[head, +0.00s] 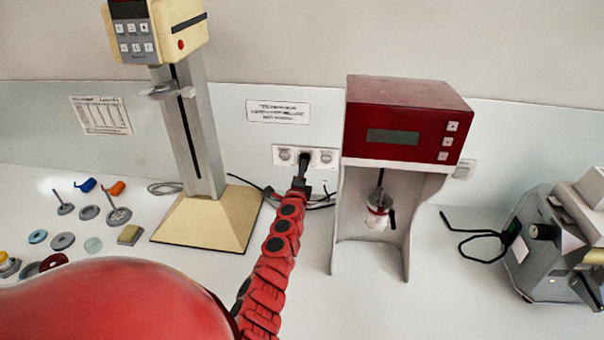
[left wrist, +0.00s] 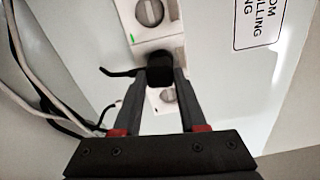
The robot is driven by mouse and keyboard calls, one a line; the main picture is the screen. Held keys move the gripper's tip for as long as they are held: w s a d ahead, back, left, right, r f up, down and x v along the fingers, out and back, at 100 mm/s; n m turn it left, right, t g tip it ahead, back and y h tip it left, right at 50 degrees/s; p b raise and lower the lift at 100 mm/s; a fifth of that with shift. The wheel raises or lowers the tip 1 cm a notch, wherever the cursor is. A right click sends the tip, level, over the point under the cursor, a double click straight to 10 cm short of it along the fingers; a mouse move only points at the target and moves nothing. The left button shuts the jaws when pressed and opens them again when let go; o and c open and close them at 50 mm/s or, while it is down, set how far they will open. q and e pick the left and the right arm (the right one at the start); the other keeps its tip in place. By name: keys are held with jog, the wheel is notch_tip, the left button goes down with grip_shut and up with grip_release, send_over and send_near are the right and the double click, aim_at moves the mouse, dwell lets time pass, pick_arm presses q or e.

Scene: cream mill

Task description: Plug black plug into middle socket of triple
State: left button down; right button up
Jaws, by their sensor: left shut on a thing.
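The white triple socket (head: 327,158) is on the wall behind the bench, between the cream mill stand and the red machine. Its two outer round outlets show, and it also appears in the left wrist view (left wrist: 166,101). The black plug (left wrist: 160,69) covers the middle outlet and also shows in the head view (head: 304,159). My left gripper (left wrist: 163,80) is shut on the plug, a finger on each side; in the head view it reaches up to the socket (head: 303,181). I cannot tell how deep the plug sits. My right gripper is not in view.
The cream stand machine (head: 205,215) is left of my left arm, and the red-topped machine (head: 405,120) is close on its right. Black cables (head: 325,200) lie behind on the bench. Small loose parts (head: 90,212) lie at left; a grey machine (head: 555,245) stands at right.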

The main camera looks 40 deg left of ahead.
pick_arm(q)
jog(key=shift+w+a, duration=0.1)
jog(key=shift+w, duration=0.1)
grip_release()
dwell(0.4)
jog(key=p+v, duration=0.3)
jog(key=v, duration=0.5)
dwell(0.5)
dwell(0.5)
